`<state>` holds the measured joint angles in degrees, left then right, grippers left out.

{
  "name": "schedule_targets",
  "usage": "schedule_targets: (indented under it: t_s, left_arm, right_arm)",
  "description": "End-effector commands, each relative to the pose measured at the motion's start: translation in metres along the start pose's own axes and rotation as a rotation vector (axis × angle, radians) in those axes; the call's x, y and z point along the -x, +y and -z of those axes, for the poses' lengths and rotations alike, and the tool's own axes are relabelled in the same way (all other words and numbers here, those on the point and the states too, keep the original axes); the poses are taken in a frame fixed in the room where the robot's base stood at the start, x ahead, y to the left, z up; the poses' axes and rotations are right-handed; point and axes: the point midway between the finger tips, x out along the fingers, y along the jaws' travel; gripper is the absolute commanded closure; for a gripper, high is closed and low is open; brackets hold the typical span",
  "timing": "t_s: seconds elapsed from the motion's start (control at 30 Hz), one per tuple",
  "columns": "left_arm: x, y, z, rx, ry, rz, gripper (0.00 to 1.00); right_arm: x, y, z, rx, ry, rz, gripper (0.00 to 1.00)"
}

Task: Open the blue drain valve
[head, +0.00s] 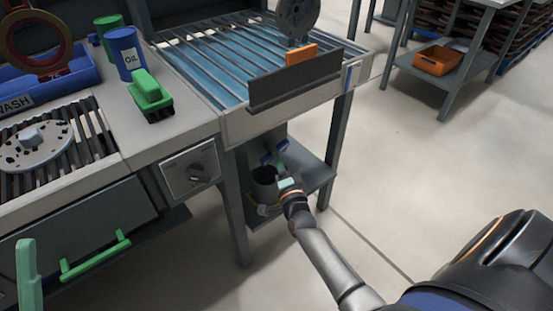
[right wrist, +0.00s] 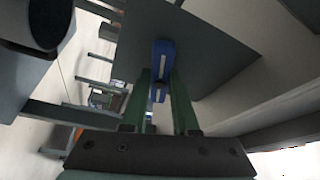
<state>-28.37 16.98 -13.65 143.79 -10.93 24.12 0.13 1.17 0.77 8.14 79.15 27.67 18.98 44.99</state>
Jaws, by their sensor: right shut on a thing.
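The blue drain valve (head: 268,157) shows as a small blue handle under the front of the slatted blue basin (head: 210,62). In the right wrist view the blue handle (right wrist: 162,62) has a pale slot and stands out from a grey panel. My right gripper (head: 280,160) reaches in below the basin. Its green fingers (right wrist: 162,95) are on either side of the lower part of the blue handle, shut on it. The handle's mount is partly hidden by the gripper in the head view.
A dark bucket (head: 265,175) stands on the lower shelf (head: 312,174) beside my right gripper. Table legs flank the space.

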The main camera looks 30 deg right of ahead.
Motion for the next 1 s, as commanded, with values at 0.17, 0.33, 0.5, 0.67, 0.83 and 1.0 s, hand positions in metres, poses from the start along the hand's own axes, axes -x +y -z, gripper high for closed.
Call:
schedule_targets:
  t_s: [0.17, 0.33, 0.5, 0.67, 0.83, 1.0]
  left_arm:
    - [0.008, 0.005, -0.009, 0.015, -0.004, -0.004, 0.5]
    - [0.014, 0.008, -0.016, 0.027, -0.009, -0.007, 0.5]
    - [0.019, 0.012, -0.021, 0.028, -0.011, -0.016, 0.5]
    - [0.024, 0.015, -0.026, 0.021, -0.013, -0.021, 0.5]
    - [0.028, 0.018, -0.03, 0.015, -0.016, -0.024, 0.5]
    - [0.03, 0.019, -0.033, 0.014, -0.018, -0.02, 0.5]
  right_arm:
    - [0.0, 0.004, -0.001, 0.159, -0.001, 0.065, 1.0]
    - [0.0, 0.005, 0.0, 0.309, -0.001, 0.128, 1.0]
    - [0.0, 0.006, 0.0, 0.459, -0.001, 0.189, 1.0]
    - [0.0, 0.006, 0.0, 0.6, -0.002, 0.248, 1.0]
    - [-0.001, 0.007, 0.002, 0.748, -0.001, 0.309, 1.0]
    - [-0.001, 0.007, 0.002, 0.884, -0.002, 0.365, 1.0]
